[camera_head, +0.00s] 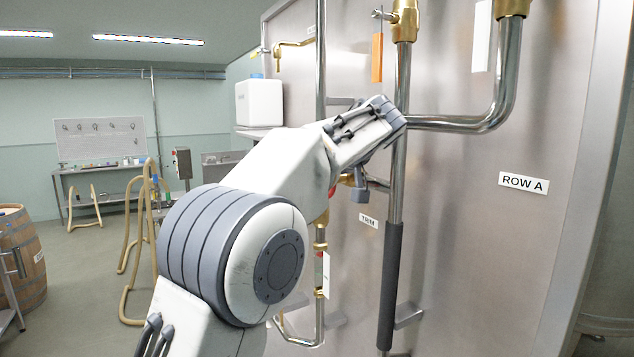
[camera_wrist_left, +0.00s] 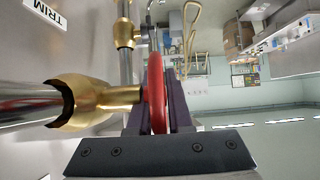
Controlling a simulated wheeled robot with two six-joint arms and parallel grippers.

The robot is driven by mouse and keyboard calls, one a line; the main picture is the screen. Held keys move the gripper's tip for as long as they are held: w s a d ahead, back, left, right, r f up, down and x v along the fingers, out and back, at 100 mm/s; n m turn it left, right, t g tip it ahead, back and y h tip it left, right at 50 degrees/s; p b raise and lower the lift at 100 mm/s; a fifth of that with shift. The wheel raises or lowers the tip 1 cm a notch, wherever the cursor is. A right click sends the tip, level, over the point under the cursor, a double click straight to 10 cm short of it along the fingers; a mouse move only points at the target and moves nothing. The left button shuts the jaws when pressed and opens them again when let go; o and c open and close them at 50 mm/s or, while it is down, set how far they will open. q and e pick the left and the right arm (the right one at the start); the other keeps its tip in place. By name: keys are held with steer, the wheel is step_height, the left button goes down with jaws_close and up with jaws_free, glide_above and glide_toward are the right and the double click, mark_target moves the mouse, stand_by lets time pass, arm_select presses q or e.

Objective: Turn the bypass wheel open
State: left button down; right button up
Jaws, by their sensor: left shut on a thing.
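A red wheel (camera_wrist_left: 156,92) shows edge-on in the left wrist view, on a brass valve body (camera_wrist_left: 95,100) on a steel pipe. My left gripper (camera_wrist_left: 158,78) is shut on its rim, with one dark finger on each side. In the head view a small red piece of the wheel (camera_head: 332,191) shows below my wrist, and the rest is hidden by my arm. A plate reading TRIM (camera_head: 368,220) is on the steel wall close by; it also shows in the left wrist view (camera_wrist_left: 45,13). I cannot read a bypass label. My right gripper is not in view.
Steel pipes (camera_head: 505,80) with brass fittings (camera_head: 405,20) run along the vat wall (camera_head: 460,230) around my arm. An orange tag (camera_head: 377,58) and a white tag (camera_head: 481,36) hang there. The floor at left is open, with a barrel (camera_head: 22,255) and hoses (camera_head: 130,290).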

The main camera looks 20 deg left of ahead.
arm_select(q)
steer(key=shift+r, duration=0.1)
steer(key=c, duration=0.8)
jaws_free()
steer(key=shift+c, duration=0.2)
steer(key=shift+s+d+r, duration=0.1)
steer(key=shift+s+d, duration=0.05)
steer(key=shift+d, duration=0.05)
steer(key=b+v, duration=0.1)
steer(key=v, duration=0.9)
